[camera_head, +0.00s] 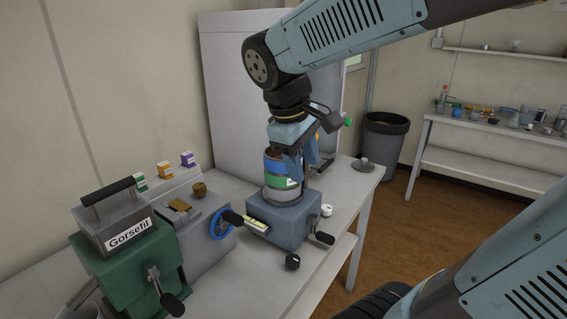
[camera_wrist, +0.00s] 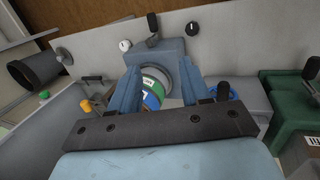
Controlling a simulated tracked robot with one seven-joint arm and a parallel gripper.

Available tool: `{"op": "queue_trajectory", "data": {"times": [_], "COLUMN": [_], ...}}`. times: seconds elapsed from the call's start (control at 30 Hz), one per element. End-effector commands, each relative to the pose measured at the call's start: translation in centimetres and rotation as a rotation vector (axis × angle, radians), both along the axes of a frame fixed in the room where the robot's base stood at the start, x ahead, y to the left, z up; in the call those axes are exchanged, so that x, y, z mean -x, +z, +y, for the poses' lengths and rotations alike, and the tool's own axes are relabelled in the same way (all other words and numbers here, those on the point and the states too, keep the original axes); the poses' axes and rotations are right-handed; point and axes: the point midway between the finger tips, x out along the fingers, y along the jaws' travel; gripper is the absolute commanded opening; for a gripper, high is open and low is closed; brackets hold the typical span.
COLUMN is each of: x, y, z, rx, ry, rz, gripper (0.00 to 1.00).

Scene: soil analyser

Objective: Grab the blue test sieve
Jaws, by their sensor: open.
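The blue test sieve (camera_head: 273,167) is one ring in an upright stack on the grey-blue machine (camera_head: 285,222) on the bench. A brown-orange ring (camera_head: 274,153) shows above it and a green ring (camera_head: 276,182) below it, with a grey one at the bottom. My gripper (camera_head: 301,168) is open beside the stack, partly covering its right side. In the wrist view, the stack with the blue sieve (camera_wrist: 151,102) shows between the two fingers of my gripper (camera_wrist: 159,72). I cannot tell whether the fingers touch it.
A green machine (camera_head: 125,262) labelled Gorsefil and a grey machine with a blue handwheel (camera_head: 222,224) stand to the left. Small coloured boxes (camera_head: 165,171) stand behind. A black knob (camera_head: 292,262) lies near the front edge. A bin (camera_head: 385,145) stands beyond the bench.

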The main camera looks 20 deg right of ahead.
Motion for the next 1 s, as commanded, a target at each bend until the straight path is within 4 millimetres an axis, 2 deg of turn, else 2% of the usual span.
{"op": "queue_trajectory", "data": {"times": [0.27, 0.6, 0.83, 1.0], "x": [-4.5, -10.0, -11.7, -12.0], "y": [0.0, 0.2, 0.2, -0.3], "z": [2.5, 7.8, 10.2, 9.4], "rx": [0.31, 0.663, 0.781, 0.8], "ry": [0.341, 0.664, 0.754, 0.764], "rz": [0.299, 0.605, 0.699, 0.713], "gripper": [0.47, 0.47, 0.47, 0.47]}}
